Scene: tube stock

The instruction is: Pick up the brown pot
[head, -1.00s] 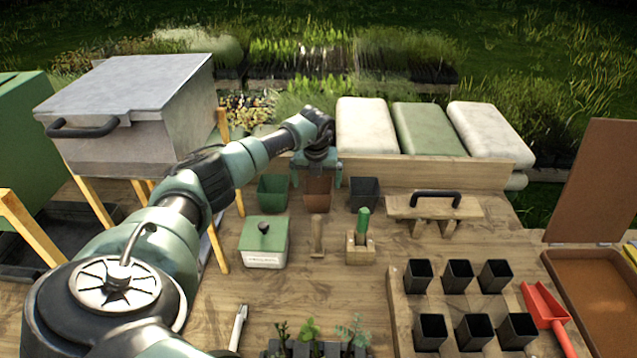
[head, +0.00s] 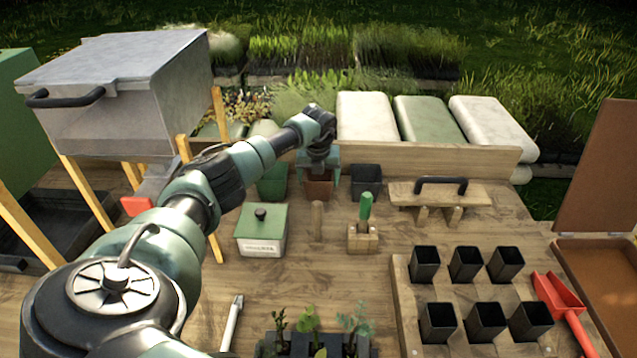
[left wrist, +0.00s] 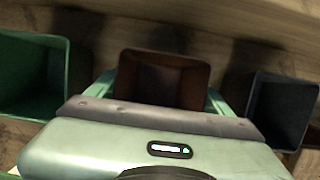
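The brown pot (head: 318,190) stands upright on the wooden bench, between a green pot (head: 272,182) and a dark grey pot (head: 366,182). My left gripper (head: 319,166) is over it, pointing down, with one finger on each side of its rim. In the left wrist view the brown pot (left wrist: 163,80) lies between the two fingers, which look open and very close to its sides. Whether they touch is hard to tell. The pot's near wall is partly hidden there by the gripper body. My right gripper is not in view.
A green-lidded box (head: 262,230), a block with a green-handled tool (head: 364,222) and a wooden float with a black handle (head: 438,193) stand nearby. A wooden rack (head: 395,300) holds several black pots. Sacks (head: 430,122) lie behind the bench's back board.

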